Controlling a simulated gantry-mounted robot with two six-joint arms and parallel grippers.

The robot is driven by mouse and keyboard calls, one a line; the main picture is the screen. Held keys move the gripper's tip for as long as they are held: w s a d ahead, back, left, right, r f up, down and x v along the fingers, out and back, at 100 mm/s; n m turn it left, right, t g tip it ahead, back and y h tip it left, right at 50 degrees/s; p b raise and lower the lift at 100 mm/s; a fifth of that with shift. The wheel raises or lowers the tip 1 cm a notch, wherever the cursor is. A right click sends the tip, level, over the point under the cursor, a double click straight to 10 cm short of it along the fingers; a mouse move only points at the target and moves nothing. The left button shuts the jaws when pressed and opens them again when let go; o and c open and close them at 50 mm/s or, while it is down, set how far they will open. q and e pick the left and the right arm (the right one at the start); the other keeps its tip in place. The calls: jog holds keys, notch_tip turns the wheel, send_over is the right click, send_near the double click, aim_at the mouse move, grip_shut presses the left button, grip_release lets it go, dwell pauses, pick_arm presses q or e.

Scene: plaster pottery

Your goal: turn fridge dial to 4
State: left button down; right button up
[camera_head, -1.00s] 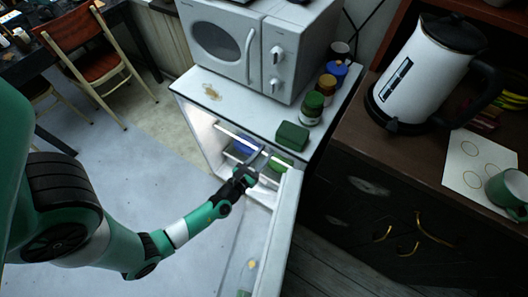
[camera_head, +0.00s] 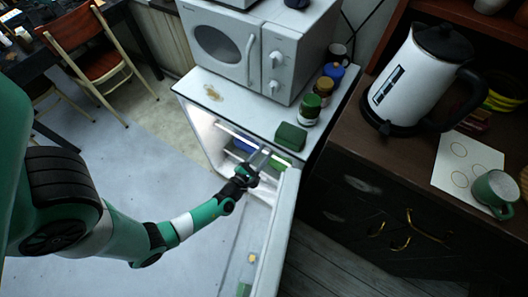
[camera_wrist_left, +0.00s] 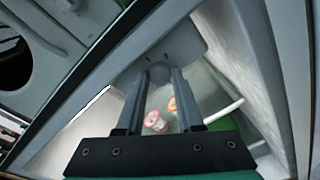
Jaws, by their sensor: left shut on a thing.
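The small white fridge stands open, its top (camera_head: 205,93) below the microwave and its door (camera_head: 273,240) swung out toward me. My left gripper (camera_head: 262,158) reaches into the upper part of the fridge opening. In the left wrist view, the two dark fingers of my left gripper (camera_wrist_left: 158,74) point at a pale grey housing (camera_wrist_left: 183,47) inside the fridge. The fingers are shut on a small grey dial (camera_wrist_left: 159,71) at that housing, mostly hidden between them. The dial's numbers cannot be read. My right gripper is not in view.
A microwave (camera_head: 228,45), a green box (camera_head: 291,137) and several jars sit on the fridge top. A white kettle (camera_head: 409,80) and green mug (camera_head: 494,190) stand on the dark cabinet at right. Small red-and-white items (camera_wrist_left: 155,121) lie inside the fridge.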

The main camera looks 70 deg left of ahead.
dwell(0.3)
pick_arm(q)
jog(key=c, duration=0.5)
grip_release()
jog(key=shift+c, duration=0.2)
jog(key=p+v, duration=0.3)
jog(key=v, duration=0.8)
jog(key=shift+s+d+p, duration=0.15)
jog(key=shift+s+p, duration=0.15)
jog(key=shift+r, duration=0.1)
